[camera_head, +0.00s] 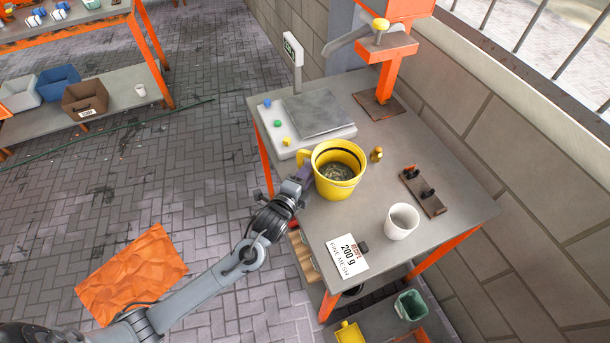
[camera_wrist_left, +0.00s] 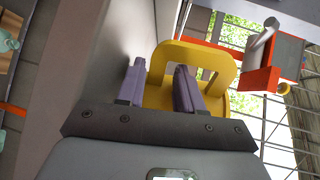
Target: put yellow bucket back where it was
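The yellow bucket (camera_head: 339,187) stands upright on the grey workbench, with dark granular material inside. Its handle (camera_head: 304,158) points left. My left gripper (camera_head: 304,175) is at the bucket's left side, close to the handle. In the left wrist view its two purple fingers (camera_wrist_left: 160,85) are apart. The yellow handle (camera_wrist_left: 218,52) shows beyond and to the right of them, with part of it between the fingers. Whether they touch it cannot be told. My right gripper is not in view.
A scale with a grey plate (camera_head: 318,116) is behind the bucket, with small coloured buttons. A white cup (camera_head: 402,221), a "200 g fine mesh" card (camera_head: 346,255), a small brass piece (camera_head: 376,154) and a brown block with black knobs (camera_head: 423,192) sit nearby. An orange press (camera_head: 386,62) stands at the back.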

